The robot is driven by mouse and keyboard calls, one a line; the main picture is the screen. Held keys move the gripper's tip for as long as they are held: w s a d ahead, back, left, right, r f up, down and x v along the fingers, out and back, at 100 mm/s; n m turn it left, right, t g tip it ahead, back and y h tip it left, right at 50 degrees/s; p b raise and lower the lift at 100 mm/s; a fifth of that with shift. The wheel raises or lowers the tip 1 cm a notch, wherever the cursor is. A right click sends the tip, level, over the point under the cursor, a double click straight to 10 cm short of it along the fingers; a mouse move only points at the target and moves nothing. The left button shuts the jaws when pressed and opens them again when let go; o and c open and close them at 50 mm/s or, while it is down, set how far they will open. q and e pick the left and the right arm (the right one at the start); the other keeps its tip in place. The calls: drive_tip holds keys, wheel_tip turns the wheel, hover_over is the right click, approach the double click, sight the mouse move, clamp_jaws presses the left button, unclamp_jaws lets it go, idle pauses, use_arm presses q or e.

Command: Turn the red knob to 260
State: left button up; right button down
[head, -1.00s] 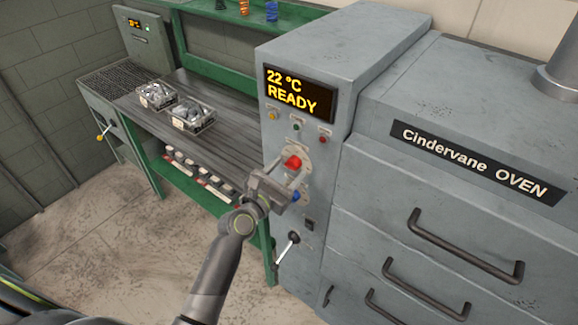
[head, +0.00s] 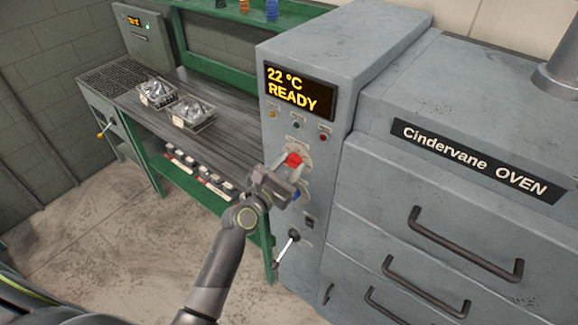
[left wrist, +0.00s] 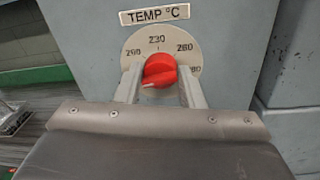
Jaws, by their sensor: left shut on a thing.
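The red knob (head: 293,159) sits on the front of the grey oven control column, below the display and small buttons. My left gripper (head: 290,166) is at the knob, its two fingers on either side of it and shut on it. In the left wrist view the red knob (left wrist: 159,70) is between the fingers. Its pale pointer mark points to the lower left. The dial plate (left wrist: 133,40) behind it reads 230 at the top; the side numbers are partly unclear or covered. A "TEMP °C" label (left wrist: 155,15) is above. My right gripper is not in view.
The display (head: 300,92) reads 22 °C READY. A blue knob (head: 296,196) is just below, partly behind my gripper. A black-knobbed lever (head: 293,234) is lower on the column. Oven drawers with handles (head: 465,245) are to the right; a green bench (head: 190,185) is left.

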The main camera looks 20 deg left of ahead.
use_arm(q)
drive_tip(key=shift+f, duration=0.1)
drive_tip(key=m+b, duration=0.1)
drive_tip(key=m, duration=0.2)
drive_tip(key=m+b, duration=0.2)
drive_tip(key=m, duration=0.2)
drive_tip(key=shift+f+m, duration=0.2)
drive_tip(key=shift+m, duration=0.1)
drive_tip(key=shift+a+f+m+g+h+b, duration=0.1)
drive_tip(key=shift+m+h+b, duration=0.25)
drive_tip(key=shift+m+b, duration=2.75)
drive_tip(key=shift+d+r+m+g+h+b, duration=0.1)
drive_tip(key=shift+m+h+b, duration=0.3)
drive_tip(key=shift+m+b, duration=2.7)
drive_tip(key=shift+a+f+m+g+h+b, duration=0.1)
drive_tip(key=shift+m+h+b, duration=0.4)
drive_tip(key=shift+m, duration=5)
